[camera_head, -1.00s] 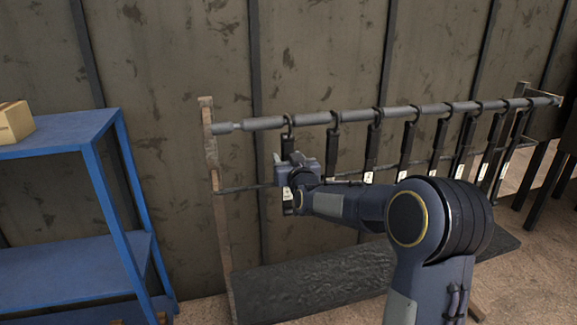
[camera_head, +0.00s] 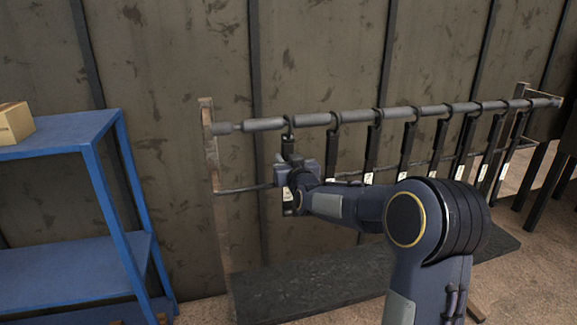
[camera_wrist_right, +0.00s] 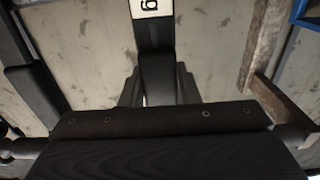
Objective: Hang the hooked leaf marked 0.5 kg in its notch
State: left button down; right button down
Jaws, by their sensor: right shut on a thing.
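A dark hooked leaf (camera_head: 288,147) stands upright at the left end of the rack's top bar (camera_head: 262,124). Its hook is at the gap between the first two grey sleeves; I cannot tell whether it rests on the bar. My right gripper (camera_head: 291,175) is shut on this leaf below the hook. The leaf's pale label (camera_head: 287,196) shows just under the gripper, too small to read. In the right wrist view the leaf (camera_wrist_right: 157,75) runs up between the fingers, with a white label (camera_wrist_right: 151,8) bearing a partly cut-off mark. My left gripper is out of view.
Several similar dark leaves (camera_head: 372,146) hang along the bar to the right, with pale labels. A wooden post (camera_head: 209,140) holds the bar's left end. A blue shelf (camera_head: 95,130) with a cardboard box (camera_head: 14,123) stands at left. A dark board (camera_head: 310,282) lies below the rack.

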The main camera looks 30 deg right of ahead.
aim_at(289, 148)
jog(key=shift+r, duration=0.2)
jog(key=shift+r+p, duration=0.85)
jog(key=shift+r, duration=0.5)
jog(key=shift+s+r, duration=0.15)
jog(key=shift+s, duration=0.2)
jog(key=shift+r, duration=0.1)
